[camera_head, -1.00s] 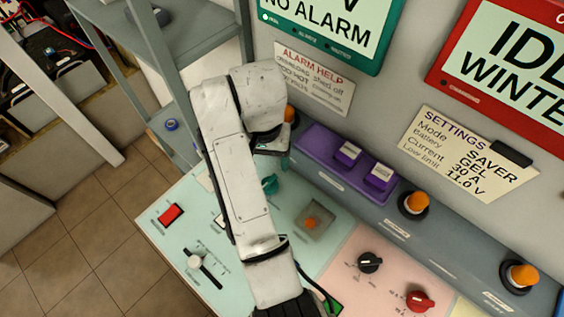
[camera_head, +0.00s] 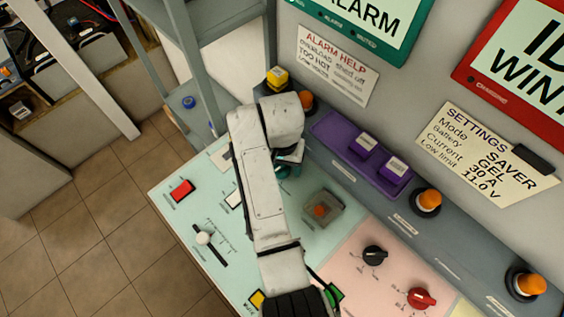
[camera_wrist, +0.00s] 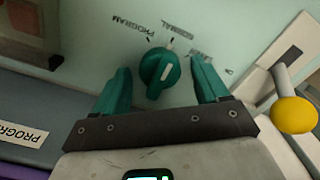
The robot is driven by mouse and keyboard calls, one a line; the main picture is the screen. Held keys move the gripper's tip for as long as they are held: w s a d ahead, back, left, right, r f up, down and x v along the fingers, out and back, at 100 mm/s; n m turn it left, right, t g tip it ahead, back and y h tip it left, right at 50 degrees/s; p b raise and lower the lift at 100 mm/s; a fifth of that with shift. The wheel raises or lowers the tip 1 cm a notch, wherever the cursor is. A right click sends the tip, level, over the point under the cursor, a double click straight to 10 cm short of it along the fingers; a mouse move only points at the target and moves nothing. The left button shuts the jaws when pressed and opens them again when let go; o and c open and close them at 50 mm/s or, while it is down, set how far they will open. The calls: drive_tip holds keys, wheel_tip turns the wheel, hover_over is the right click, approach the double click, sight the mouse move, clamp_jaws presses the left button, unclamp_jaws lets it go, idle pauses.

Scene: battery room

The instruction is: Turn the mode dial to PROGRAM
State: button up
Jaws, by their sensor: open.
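The mode dial (camera_wrist: 160,68) is a round teal knob with a pale pointer mark, on a pale green panel. In the wrist view, the words PROGRAM and NORMAL, and a third blurred word, are printed around it. The pointer mark appears to face the NORMAL side. My gripper (camera_wrist: 162,86) is open, with one teal finger on each side of the dial. A gap shows on both sides, so neither finger appears to touch it. In the head view, my arm largely hides the dial, and teal parts show beside my wrist (camera_head: 283,168).
A lever with a yellow ball (camera_wrist: 295,114) stands close to the right finger in the wrist view. In the head view, a red switch (camera_head: 181,189), a white slider knob (camera_head: 203,238), a black dial (camera_head: 375,255) and a red dial (camera_head: 422,298) sit on the panel.

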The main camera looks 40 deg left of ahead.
drive_tip(key=c, duration=1.1)
drive_tip(key=shift+o, duration=0.2)
drive_tip(key=shift+n, duration=0.4)
drive_tip(key=n, duration=0.3)
drive_tip(key=shift+a+n, duration=0.1)
drive_tip(key=shift+n, duration=2.4)
drive_tip(key=o, duration=1.1)
drive_tip(key=shift+c, duration=0.2)
